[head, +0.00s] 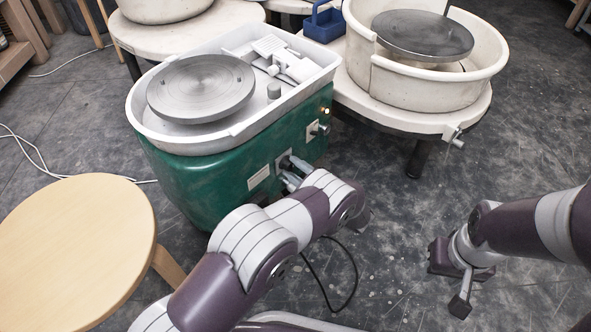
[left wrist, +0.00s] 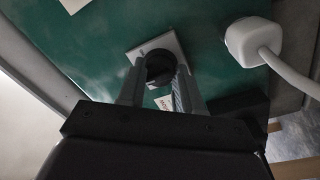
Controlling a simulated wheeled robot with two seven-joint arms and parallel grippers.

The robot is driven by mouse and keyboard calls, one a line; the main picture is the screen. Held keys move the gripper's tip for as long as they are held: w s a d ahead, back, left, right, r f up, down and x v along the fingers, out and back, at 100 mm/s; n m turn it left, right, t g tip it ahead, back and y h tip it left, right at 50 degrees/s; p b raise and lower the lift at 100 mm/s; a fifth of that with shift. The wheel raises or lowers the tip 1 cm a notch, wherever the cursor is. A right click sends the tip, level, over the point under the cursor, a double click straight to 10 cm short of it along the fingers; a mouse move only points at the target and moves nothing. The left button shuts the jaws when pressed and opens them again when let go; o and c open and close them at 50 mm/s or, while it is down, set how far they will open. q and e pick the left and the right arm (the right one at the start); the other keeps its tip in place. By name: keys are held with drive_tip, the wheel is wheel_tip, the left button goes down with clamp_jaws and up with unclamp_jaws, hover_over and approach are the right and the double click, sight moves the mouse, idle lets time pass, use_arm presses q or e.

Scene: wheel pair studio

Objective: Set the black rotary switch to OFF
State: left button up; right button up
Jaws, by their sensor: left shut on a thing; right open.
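The black rotary switch (left wrist: 159,68) sits on a pale square plate (left wrist: 140,52) on the green side of the pottery wheel (head: 190,178). My left gripper (left wrist: 159,80) has one finger on each side of the switch and is shut on it. In the head view my left gripper (head: 291,173) is at the green side wall, and the switch is mostly hidden there. The knob's pointer and the OFF marking cannot be read. My right gripper (head: 456,278) is open and empty over the floor at the right.
A white plug with a thick cable (left wrist: 252,42) sits close to the switch on the same green wall. A round wooden stool (head: 75,245) stands at left. Another wheel with a cream basin (head: 420,85) stands behind at right.

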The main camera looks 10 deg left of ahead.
use_arm(q)
drive_tip(key=shift+n, duration=0.3)
drive_tip(key=o, duration=1)
drive_tip(key=shift+o, duration=0.2)
drive_tip(key=shift+s+d, duration=0.1)
drive_tip(key=shift+d, duration=0.2)
drive_tip(key=p+v, duration=0.4)
drive_tip(key=v, duration=0.8)
